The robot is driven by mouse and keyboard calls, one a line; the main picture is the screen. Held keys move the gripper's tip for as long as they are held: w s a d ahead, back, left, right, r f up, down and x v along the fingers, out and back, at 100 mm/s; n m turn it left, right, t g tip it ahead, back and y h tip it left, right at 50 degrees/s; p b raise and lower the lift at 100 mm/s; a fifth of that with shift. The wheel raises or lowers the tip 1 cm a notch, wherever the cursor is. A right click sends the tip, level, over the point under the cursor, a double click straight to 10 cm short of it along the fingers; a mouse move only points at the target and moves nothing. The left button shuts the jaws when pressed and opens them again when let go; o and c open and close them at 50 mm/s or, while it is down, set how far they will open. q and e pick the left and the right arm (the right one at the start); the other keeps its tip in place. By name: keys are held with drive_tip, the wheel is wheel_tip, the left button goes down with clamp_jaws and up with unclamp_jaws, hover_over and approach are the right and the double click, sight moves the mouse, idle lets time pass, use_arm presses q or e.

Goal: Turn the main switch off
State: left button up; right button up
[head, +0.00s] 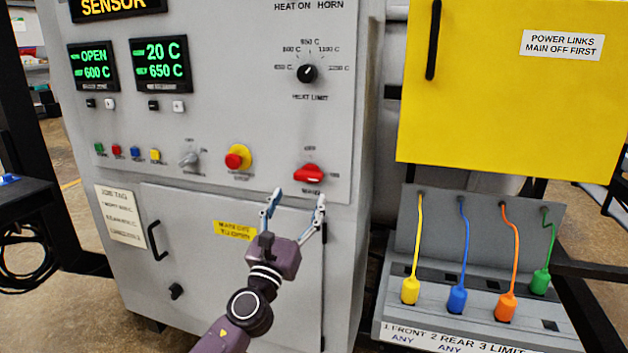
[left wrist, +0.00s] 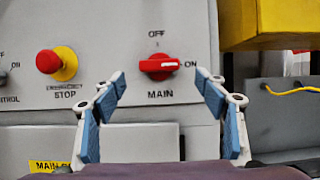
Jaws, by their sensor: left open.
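The main switch is a red rotary handle (head: 309,174) low on the right of the grey furnace panel (head: 230,110). In the left wrist view the red handle (left wrist: 161,66) lies about level, its pointer end toward the "ON" mark at right, with "OFF" above and "MAIN" below. My left gripper (head: 295,205) is open and empty, just below and in front of the switch in the head view. In the left wrist view its two blue-padded fingers (left wrist: 162,95) stand apart, either side of the handle and short of it, not touching. My right gripper is not in view.
A red emergency stop button on a yellow base (head: 237,158) sits left of the switch, with a small selector (head: 188,159) beyond it. A yellow cover (head: 515,85) hangs at right above the link box with several coloured plugs (head: 457,300). A black door handle (head: 155,238) sticks out below.

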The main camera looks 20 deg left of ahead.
sight(306, 181)
use_arm(q)
drive_tip(key=x, duration=0.5)
drive_tip(key=shift+w, duration=0.15)
drive_tip(key=shift+w+r, duration=0.1)
drive_tip(key=shift+w, duration=0.25)
drive_tip(key=shift+w+a+r, duration=0.1)
drive_tip(key=shift+w+r, duration=0.05)
drive_tip(key=shift+w, duration=0.1)
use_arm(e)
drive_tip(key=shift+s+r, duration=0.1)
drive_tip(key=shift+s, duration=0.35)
use_arm(q)
drive_tip(key=c, duration=1.2)
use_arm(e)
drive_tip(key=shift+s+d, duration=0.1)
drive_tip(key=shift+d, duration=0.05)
